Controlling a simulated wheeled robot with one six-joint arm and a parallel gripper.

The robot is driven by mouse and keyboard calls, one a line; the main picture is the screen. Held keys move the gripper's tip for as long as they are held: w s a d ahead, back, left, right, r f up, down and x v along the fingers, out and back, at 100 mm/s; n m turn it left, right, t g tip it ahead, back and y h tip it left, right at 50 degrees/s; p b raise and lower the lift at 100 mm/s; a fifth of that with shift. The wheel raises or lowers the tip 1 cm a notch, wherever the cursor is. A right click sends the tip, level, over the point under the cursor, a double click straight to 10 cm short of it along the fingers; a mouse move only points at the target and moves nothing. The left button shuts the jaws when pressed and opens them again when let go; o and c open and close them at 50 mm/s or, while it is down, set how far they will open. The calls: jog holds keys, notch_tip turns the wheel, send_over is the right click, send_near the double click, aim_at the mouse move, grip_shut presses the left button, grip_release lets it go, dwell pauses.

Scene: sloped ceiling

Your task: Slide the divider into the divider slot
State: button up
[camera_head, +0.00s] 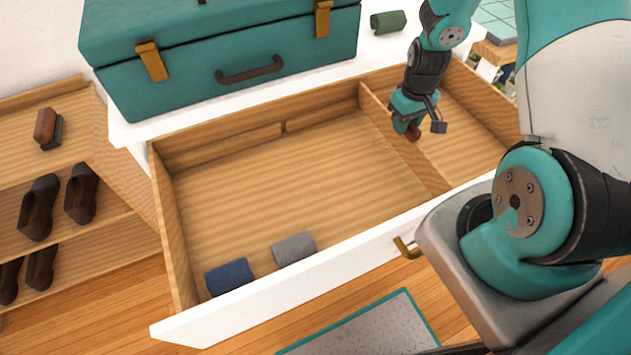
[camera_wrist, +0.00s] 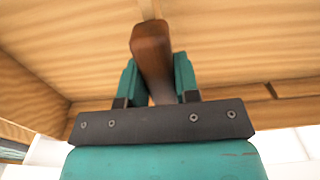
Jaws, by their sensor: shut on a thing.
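The divider (camera_head: 425,172) is a thin pale wooden board in the right part of the open drawer, running from the back wall toward the front. My gripper (camera_head: 412,126) is above it, shut on a brown wooden handle (camera_head: 414,133) that seems to belong to it. In the wrist view the handle (camera_wrist: 152,55) is between my teal fingers (camera_wrist: 157,82) and meets a pale strip at the top. A narrow notch (camera_head: 284,127), which looks like the divider slot, is in the drawer's back wall, left of the divider. The divider's lower edge and ends are partly hidden.
A rolled blue cloth (camera_head: 230,276) and a grey one (camera_head: 294,248) lie at the drawer's front left. The middle floor (camera_head: 290,190) is clear. A teal case (camera_head: 220,55) and a green roll (camera_head: 388,21) are on top behind. A shoe shelf (camera_head: 85,165) stands left.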

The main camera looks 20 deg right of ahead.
jog(key=shift+f, duration=0.2)
dwell(0.3)
jog(key=shift+f+b, duration=0.9)
jog(key=shift+f, duration=0.2)
jog(key=o, duration=0.9)
jog(key=shift+c, duration=0.2)
jog(key=shift+r, duration=0.15)
notch_tip(320, 180, up, 17)
jog(key=s+a+r+n+y+p, duration=0.1)
jog(key=s+a+r, duration=0.15)
jog(key=a, duration=0.35)
jog(key=s+a+r+n+t, duration=0.1)
jog(key=a+r, duration=0.3)
jog(key=a, duration=0.2)
jog(key=s+a+r+n+y+p, duration=0.1)
jog(key=s+a+r+n, duration=0.15)
jog(key=a, duration=0.45)
jog(key=s+a+r+n+g+y, duration=0.1)
jog(key=s+a+r+n+y, duration=0.1)
jog(key=s+a+r, duration=0.3)
jog(key=s+a, duration=0.4)
jog(key=s, duration=0.2)
jog(key=shift+a, duration=0.3)
